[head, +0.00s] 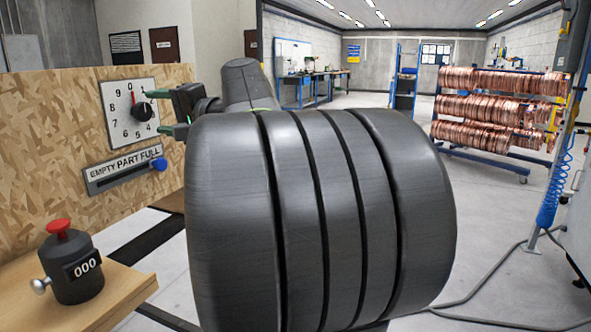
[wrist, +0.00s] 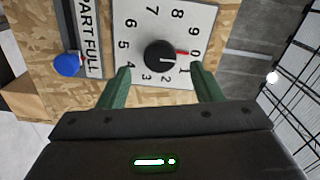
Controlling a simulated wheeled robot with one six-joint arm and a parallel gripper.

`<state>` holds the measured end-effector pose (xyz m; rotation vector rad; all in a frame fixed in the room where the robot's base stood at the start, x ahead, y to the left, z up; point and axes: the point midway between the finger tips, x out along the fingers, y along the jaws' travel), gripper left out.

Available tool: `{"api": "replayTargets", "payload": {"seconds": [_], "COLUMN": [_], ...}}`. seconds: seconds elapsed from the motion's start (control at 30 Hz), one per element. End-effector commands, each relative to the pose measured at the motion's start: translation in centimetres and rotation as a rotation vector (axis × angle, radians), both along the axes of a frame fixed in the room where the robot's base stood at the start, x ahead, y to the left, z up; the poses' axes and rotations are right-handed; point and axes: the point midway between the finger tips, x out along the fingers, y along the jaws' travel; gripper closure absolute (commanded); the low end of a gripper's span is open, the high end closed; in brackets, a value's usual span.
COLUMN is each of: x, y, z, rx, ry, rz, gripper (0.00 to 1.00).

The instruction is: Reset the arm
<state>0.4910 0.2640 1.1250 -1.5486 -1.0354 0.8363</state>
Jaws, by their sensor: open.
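My gripper (head: 166,112) is open and empty, with its green fingers pointing at the panel. In the wrist view its two fingertips (wrist: 161,70) stand apart on either side of the black dial knob (wrist: 160,57), and the knob is not held. In the head view the knob (head: 142,112) shows just left of the fingers. The white dial plate (head: 115,120) carries digits and a red mark by the 0. The knob's white line points roughly between 0 and 1. My dark arm covers the middle of the head view.
A slider marked EMPTY, PART, FULL has its blue knob (head: 159,164) at the FULL end. A black counter (head: 75,270) reading 000, with a red button, stands on the wooden table (head: 122,287). A rack of copper coils (head: 497,110) stands back right. Open floor lies behind.

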Motion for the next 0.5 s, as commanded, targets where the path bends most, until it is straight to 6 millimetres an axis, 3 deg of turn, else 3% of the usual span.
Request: {"api": "replayTargets", "payload": {"seconds": [0.2,0.5], "x": [0.9,1.2], "y": [2.3,2.9], "z": [0.0,0.0], "rx": [0.0,0.0], "ry": [0.001,0.001], "rz": [0.002,0.0], "gripper": [0.41,0.41]}}
